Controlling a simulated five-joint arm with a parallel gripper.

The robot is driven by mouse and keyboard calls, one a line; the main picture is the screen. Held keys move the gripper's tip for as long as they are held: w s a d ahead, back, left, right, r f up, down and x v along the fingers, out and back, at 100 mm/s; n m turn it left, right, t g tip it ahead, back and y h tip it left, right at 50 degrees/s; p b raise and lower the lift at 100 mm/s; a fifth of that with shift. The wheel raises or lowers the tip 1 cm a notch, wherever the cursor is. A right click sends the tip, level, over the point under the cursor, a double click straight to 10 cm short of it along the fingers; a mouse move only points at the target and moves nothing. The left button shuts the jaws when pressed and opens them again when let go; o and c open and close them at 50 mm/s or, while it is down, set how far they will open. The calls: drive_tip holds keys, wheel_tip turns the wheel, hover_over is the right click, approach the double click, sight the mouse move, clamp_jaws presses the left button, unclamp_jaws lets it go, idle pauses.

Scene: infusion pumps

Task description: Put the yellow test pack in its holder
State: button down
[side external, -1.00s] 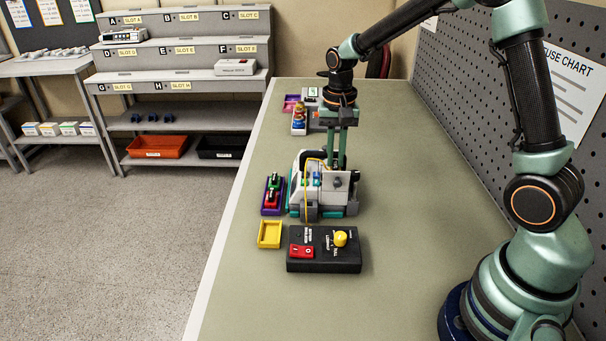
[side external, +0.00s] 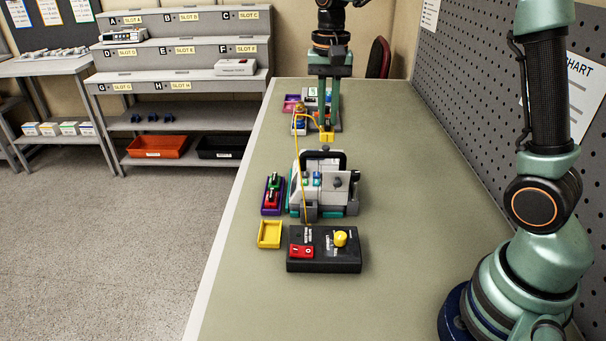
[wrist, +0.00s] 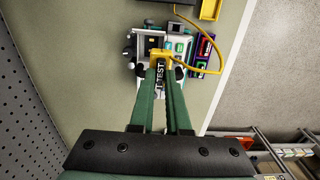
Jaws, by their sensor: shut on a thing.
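My gripper (side external: 327,134) is shut on the yellow test pack (side external: 327,137) and holds it in the air above and behind the near pump (side external: 330,190). In the wrist view the pack (wrist: 160,54) sits between the fingertips, with a dark part marked TEST. A thin yellow cable (side external: 303,165) runs from the pack down toward the black control box (side external: 325,262). A yellow open tray (side external: 269,234) lies left of the box and looks empty. I cannot tell for sure which part is the pack's holder.
A purple tray (side external: 272,195) with red and green packs stands left of the pump. A second group of devices (side external: 300,121) stands farther back. The bench (side external: 420,220) is clear to the right, up to the pegboard. Shelves (side external: 185,90) stand at the back left.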

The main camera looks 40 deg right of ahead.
drive_tip(key=w+a, duration=0.2)
drive_tip(key=a, duration=1.4)
drive_tip(key=shift+s+d+f, duration=0.1)
drive_tip(key=shift+d+f, duration=0.1)
drive_tip(key=shift+f, duration=4.2)
drive_tip(key=shift+s+d+f, duration=0.1)
drive_tip(key=shift+d+f, duration=0.05)
drive_tip(key=shift+f, duration=4.25)
drive_tip(key=shift+f, duration=0.85)
drive_tip(key=c, duration=1.2)
unclamp_jaws()
drive_tip(key=shift+r, duration=1.1)
